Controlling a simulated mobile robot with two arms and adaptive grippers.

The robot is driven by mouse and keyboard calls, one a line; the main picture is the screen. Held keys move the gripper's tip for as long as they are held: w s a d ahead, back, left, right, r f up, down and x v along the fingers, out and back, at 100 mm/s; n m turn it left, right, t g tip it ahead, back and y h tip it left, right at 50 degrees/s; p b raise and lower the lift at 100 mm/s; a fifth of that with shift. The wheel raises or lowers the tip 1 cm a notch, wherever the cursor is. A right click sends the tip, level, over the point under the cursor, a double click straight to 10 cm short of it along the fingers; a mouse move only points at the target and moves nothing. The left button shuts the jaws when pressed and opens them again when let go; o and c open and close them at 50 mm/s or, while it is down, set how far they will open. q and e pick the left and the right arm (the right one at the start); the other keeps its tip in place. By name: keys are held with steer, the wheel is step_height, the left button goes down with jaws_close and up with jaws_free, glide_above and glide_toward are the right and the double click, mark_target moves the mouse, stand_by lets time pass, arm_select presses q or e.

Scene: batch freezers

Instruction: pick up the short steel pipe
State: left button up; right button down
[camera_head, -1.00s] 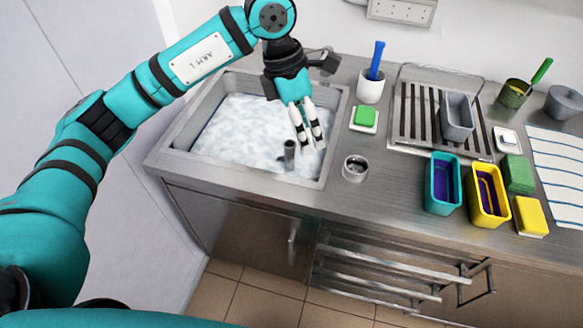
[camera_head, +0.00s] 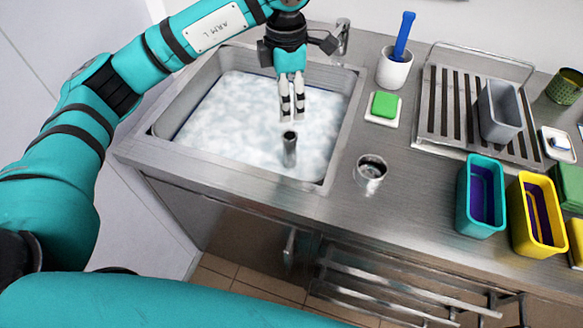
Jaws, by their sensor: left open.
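The short steel pipe (camera_head: 289,150) stands upright in the white foam of the sink (camera_head: 335,150), near its front right part. Its dark open top shows above the foam, and its lower end is hidden. My left gripper (camera_head: 291,117) points down just above and behind the pipe in the picture. Its two white-and-black fingers are open with a narrow gap, and nothing shows between them. The fingertips appear close to the pipe top, but I cannot tell the exact height gap. My right gripper is out of view.
A small steel cup-like piece (camera_head: 370,172) stands on the counter right of the sink. A green sponge (camera_head: 385,104), a white cup (camera_head: 394,70) with a blue handle, a slotted rack (camera_head: 440,110), and teal (camera_head: 480,230) and yellow (camera_head: 522,245) tubs stand further right. A tap (camera_head: 342,38) rises behind the sink.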

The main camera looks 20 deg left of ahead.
mark_target(287, 134)
arm_select(q)
steer(key=f+p, duration=0.1)
steer(key=f, duration=0.8)
steer(key=shift+s+f+p, duration=0.2)
steer(key=shift+f+p, duration=0.2)
steer(key=shift+s+d+f+p, duration=0.15)
steer(key=shift+f+p, duration=0.3)
steer(key=shift+f, duration=0.9)
steer(key=shift+w+d+f+p, duration=0.1)
steer(key=shift+f+p, duration=0.3)
steer(key=shift+f, duration=0.95)
steer(key=c, duration=1.1)
steer(key=shift+r, duration=0.1)
